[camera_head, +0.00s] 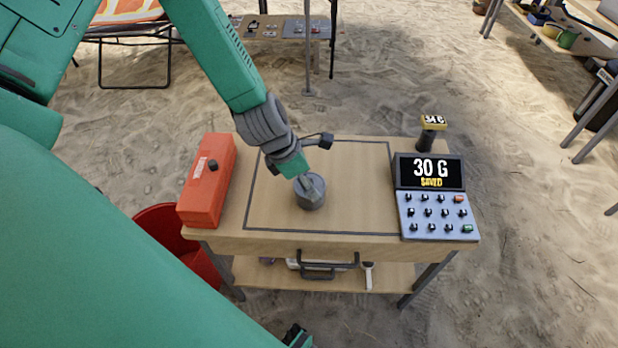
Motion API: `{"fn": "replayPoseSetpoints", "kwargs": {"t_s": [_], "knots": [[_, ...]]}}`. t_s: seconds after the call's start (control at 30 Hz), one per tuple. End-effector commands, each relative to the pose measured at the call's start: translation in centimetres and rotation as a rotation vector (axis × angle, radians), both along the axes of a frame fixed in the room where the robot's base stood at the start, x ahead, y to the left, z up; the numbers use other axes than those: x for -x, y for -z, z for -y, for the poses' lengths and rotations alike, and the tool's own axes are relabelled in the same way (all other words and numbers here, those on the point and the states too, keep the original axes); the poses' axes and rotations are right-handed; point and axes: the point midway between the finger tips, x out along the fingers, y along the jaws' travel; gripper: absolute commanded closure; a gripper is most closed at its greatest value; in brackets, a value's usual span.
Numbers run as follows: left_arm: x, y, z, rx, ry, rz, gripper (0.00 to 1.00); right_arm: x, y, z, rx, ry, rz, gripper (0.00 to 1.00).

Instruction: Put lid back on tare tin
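The tare tin (313,202) is a small grey cylinder standing upright near the middle of the wooden table. My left gripper (304,184) reaches down from the upper left, with its narrow grey tip at the top of the tin. The tip covers part of the tin's top, so I cannot tell whether a lid is between the fingers or on the tin. The finger spacing is too small to make out. My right gripper is not clearly seen.
The table (350,190) has a dark outlined area, mostly clear around the tin. A red box (207,180) is at its left. A scale panel (437,212) at the right reads "30 G SAVED". A red bucket (205,265) stands below left.

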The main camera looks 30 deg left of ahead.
Motion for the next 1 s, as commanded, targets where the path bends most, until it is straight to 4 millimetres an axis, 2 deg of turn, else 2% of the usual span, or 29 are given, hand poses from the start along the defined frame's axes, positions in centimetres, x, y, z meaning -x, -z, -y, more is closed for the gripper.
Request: {"fn": "replayPoseSetpoints", "kwargs": {"t_s": [0.3,0.33,0.37,0.4,0.57,0.6,1.0], "knots": [[0.0,0.02,0.01,0.0,0.001,0.0,0.5,0.0,0.02,0.0,0.0,0.0,0.0,1.0],[0.0,0.02,0.01,0.0,0.001,0.0,0.26,0.0,0.02,0.0,0.0,0.0,0.0,1.0],[-0.01,0.01,0.02,0.0,0.001,0.0,0.15,0.0,0.02,0.0,0.0,0.0,0.0,1.0],[-0.01,0.01,0.02,0.0,0.001,0.0,0.12,0.0,0.02,0.0,0.0,0.0,0.0,1.0],[0.0,0.01,0.03,0.0,0.001,0.0,0.12,0.0,0.02,0.0,0.0,0.0,0.0,1.0],[0.0,0.01,0.03,0.0,0.001,0.0,0.02,0.0,0.02,0.0,0.0,0.0,0.0,1.0],[0.0,-0.35,0.02,0.0,0.001,0.0,0.0,0.0,-0.34,0.0,0.0,0.0,0.0,1.0]]}}
